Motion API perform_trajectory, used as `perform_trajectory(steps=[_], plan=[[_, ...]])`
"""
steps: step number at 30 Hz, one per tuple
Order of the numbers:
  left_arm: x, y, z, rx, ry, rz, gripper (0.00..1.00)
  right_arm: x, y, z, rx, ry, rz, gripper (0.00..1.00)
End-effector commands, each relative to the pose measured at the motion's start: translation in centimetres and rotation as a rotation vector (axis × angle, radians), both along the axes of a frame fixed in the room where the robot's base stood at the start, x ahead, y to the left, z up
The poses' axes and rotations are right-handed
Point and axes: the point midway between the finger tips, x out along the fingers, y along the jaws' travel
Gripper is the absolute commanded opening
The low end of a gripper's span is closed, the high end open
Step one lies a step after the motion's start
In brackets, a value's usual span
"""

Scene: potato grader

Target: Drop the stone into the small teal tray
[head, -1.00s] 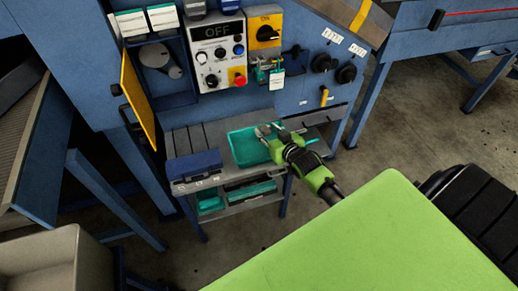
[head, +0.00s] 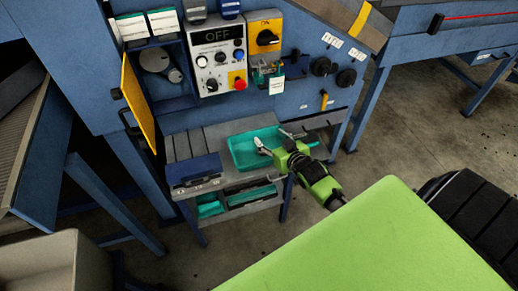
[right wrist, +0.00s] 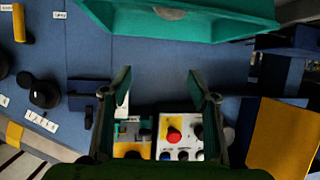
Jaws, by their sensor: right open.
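The small teal tray (head: 240,155) sits on the grey shelf at the front of the blue machine. It also shows upside down at the top of the right wrist view (right wrist: 240,22). A brownish-grey rounded thing, apparently the stone (right wrist: 170,13), shows at the tray in that view, apart from my fingers. I cannot make it out in the head view. My right gripper (head: 274,140) is over the tray's right part, fingers spread. In the right wrist view the gap between its fingers (right wrist: 165,88) is empty. My left gripper is not in view.
A dark blue box (head: 195,168) stands left of the tray, with teal bins (head: 210,205) on a lower shelf. Behind is a control panel (head: 218,58) with a red button. A yellow door (head: 138,100) sticks out at left.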

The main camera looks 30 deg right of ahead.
Motion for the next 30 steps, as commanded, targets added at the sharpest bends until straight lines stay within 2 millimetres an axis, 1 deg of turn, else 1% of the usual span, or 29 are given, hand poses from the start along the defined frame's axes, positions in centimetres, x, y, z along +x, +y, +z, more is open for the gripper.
perform_trajectory(steps=[1, 6, 12, 18, 30], plan=[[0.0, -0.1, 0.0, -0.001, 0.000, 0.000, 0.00, -1.1, 0.2, 0.3, 0.000, 0.001, 0.001, 0.55], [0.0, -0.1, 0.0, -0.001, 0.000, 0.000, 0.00, -4.2, 0.5, 1.6, 0.000, 0.002, 0.000, 0.55], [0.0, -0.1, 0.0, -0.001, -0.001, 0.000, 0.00, -7.1, 0.8, 2.9, 0.000, 0.001, 0.000, 0.55], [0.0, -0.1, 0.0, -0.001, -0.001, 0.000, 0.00, -8.3, 0.9, 3.5, 0.000, 0.000, 0.000, 0.55], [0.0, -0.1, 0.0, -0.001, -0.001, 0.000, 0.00, -8.5, 0.9, 3.6, 0.000, -0.001, 0.000, 0.55]])
